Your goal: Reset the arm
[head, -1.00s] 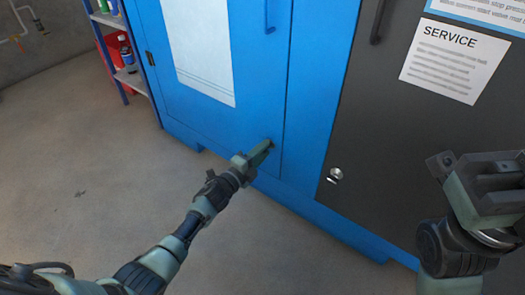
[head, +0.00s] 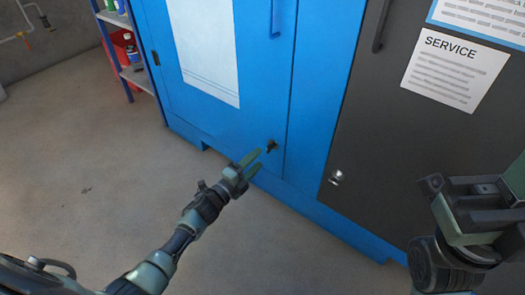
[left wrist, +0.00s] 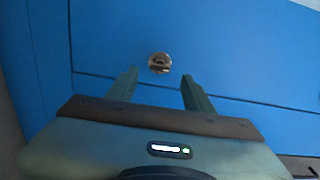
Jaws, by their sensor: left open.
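My left gripper (head: 257,160) is open and empty in front of the blue cabinet door, just short of a small dark lock (head: 272,146) low on that door. In the left wrist view the two fingers (left wrist: 160,75) stand apart, with the round metal lock (left wrist: 160,62) showing beyond and between their tips. No contact with the lock is visible. My right gripper (head: 470,195) is at the right of the head view, in front of the dark panel; its jaw opening is not clear.
The blue cabinet (head: 225,125) has a vertical handle (head: 275,18) and a white sheet. The dark panel (head: 420,140) beside it has a silver lock (head: 337,177) and a SERVICE notice (head: 455,70). A shelf (head: 137,75) stands at upper left. The floor (head: 90,190) at left is clear.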

